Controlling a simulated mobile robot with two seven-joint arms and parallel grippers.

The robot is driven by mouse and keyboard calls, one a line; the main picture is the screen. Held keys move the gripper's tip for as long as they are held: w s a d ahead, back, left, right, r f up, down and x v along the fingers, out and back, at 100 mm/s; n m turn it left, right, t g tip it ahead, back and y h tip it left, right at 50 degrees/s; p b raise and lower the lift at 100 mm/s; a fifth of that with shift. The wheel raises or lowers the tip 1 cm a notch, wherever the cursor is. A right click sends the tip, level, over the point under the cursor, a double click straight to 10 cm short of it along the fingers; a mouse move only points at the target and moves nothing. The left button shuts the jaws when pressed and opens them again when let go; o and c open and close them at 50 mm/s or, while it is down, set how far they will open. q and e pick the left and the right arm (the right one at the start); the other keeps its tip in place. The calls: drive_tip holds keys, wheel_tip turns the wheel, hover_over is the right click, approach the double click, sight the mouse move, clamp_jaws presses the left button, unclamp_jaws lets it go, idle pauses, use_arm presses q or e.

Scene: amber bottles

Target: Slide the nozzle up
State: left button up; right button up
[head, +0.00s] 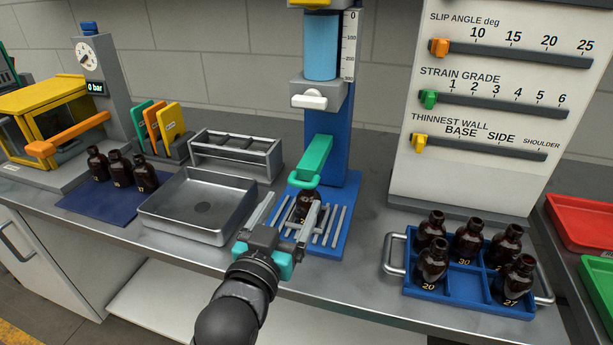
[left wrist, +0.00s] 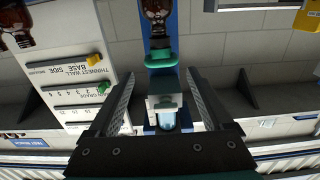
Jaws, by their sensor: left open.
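A blue stand (head: 337,150) at the middle back carries a grey block (head: 319,93) with a white handle (head: 309,101), and below it a teal piece (head: 314,158) ending in a ring-like front. I cannot tell for certain which of these is the nozzle. A dark amber bottle (head: 305,210) stands upright on the slotted base, under the teal front. My left gripper (head: 292,199) is open and low in front of the stand; its right finger overlaps the bottle in the picture. In the left wrist view, upside down, the teal piece (left wrist: 161,58) shows between the open fingers.
A grey metal tray (head: 165,221) lies left of the stand, with a metal rack (head: 241,141) behind it. Several bottles stand in a blue crate (head: 463,278) at right; others stand on a dark blue mat (head: 84,207) at left. A tall slider board (head: 480,189) rises behind the crate.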

sight(303, 183)
use_arm(q)
drive_tip(key=shift+b+x, duration=0.75)
drive_tip(key=shift+x, duration=4.25)
use_arm(e)
drive_tip(key=shift+a+f, duration=0.2)
drive_tip(key=shift+f, duration=0.6)
use_arm(q)
clamp_jaws()
use_arm(e)
drive_tip(key=shift+w, duration=0.1)
